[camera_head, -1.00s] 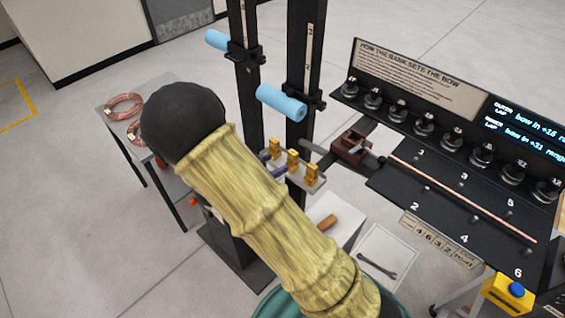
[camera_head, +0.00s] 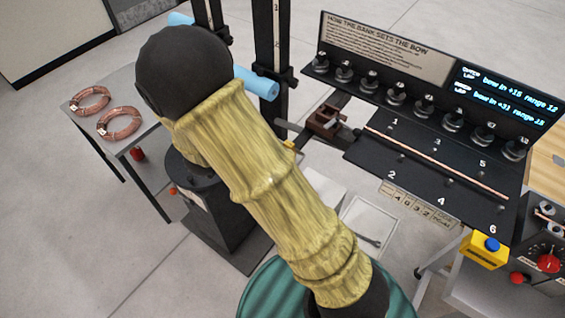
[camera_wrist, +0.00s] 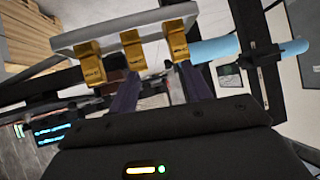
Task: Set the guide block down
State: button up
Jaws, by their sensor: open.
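Three gold blocks stand in a row on a pale grey shelf (camera_wrist: 112,27) across the top of the wrist view: the left block (camera_wrist: 90,64), the middle block (camera_wrist: 133,50) and the right block (camera_wrist: 178,42). I cannot tell which one is the guide block. My gripper (camera_wrist: 160,72) is open, with its two dark purple fingers apart. The fingertips lie close to the middle and right blocks in the picture; whether they touch is unclear. In the head view my arm hides the gripper and most of the shelf; only a small bit of gold shows beside the arm.
Two black posts carry light blue rollers (camera_head: 257,83) behind my arm. A black bench at right holds a copper tube (camera_head: 440,165) and a row of knobs. A side table (camera_head: 105,85) at left bears two copper coils. A white tray (camera_head: 366,222) lies low beside my arm.

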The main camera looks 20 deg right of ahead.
jog(key=s+d+r+n+g+y, duration=0.3)
jog(key=s+n, duration=0.1)
jog(key=s, duration=0.5)
jog(key=s+d+r+n+g+y, duration=0.3)
jog(key=s+d+n+y, duration=0.1)
jog(key=s, duration=0.5)
jog(key=shift+d+n, duration=0.3)
jog(key=shift+n, duration=0.2)
